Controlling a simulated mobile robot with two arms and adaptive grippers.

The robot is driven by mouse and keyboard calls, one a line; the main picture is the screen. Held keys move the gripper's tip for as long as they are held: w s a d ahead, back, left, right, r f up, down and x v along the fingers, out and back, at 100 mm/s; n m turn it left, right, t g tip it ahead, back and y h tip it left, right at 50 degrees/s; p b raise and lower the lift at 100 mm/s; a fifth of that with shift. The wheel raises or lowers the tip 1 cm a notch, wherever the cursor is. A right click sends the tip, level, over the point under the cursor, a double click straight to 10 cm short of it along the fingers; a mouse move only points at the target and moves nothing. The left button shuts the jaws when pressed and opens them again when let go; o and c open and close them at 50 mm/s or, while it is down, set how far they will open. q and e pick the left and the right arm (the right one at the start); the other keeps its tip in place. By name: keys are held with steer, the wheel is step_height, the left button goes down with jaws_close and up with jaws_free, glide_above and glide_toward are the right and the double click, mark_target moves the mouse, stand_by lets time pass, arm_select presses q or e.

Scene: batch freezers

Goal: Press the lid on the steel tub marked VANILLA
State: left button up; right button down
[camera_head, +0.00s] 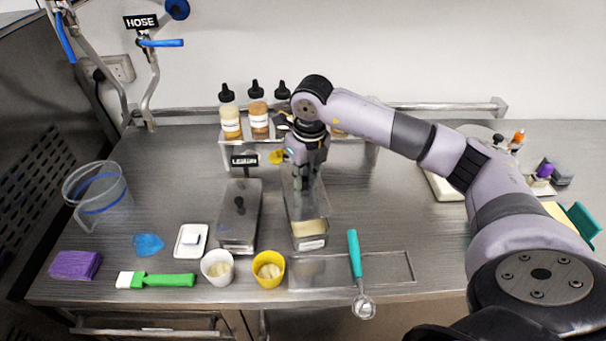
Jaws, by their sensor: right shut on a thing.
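A steel tub (311,243) stands at the middle of the counter. Pale yellow contents show in its front part, and the label on its front is too small to read. My right gripper (304,184) reaches down over the rear of this tub and is shut on what looks like the steel lid (307,207). The lid lies over the rear part; I cannot tell whether it touches the rim. The gripper hides its knob. A lidded steel tub (239,240) with a black knob stands to the left, in front of a LEMON sign (244,160). My left gripper is out of view.
A white cup (217,276) and a yellow cup (269,282) stand in front of the tubs. A teal-handled scoop (356,258) lies to the right. Bottles (258,122) stand on the rack behind. The counter between scoop and right-hand items is mostly clear.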

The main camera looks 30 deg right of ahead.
mark_target(305, 188)
steer(key=shift+f, duration=0.55)
steer(key=shift+f+b, duration=0.35)
steer(key=shift+b, duration=0.05)
step_height(305, 188, down, 3)
steer(key=shift+s+f+b, duration=0.1)
steer(key=shift+b, duration=1.05)
steer(key=shift+f, duration=0.25)
arm_select(q)
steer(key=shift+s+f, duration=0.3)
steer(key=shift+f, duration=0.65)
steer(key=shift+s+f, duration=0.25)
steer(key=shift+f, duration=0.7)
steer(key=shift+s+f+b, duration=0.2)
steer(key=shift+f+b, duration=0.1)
steer(key=shift+b, duration=0.15)
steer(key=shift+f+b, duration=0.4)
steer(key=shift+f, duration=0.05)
arm_select(e)
steer(key=shift+f, duration=0.15)
steer(key=c, duration=1.4)
jaws_free()
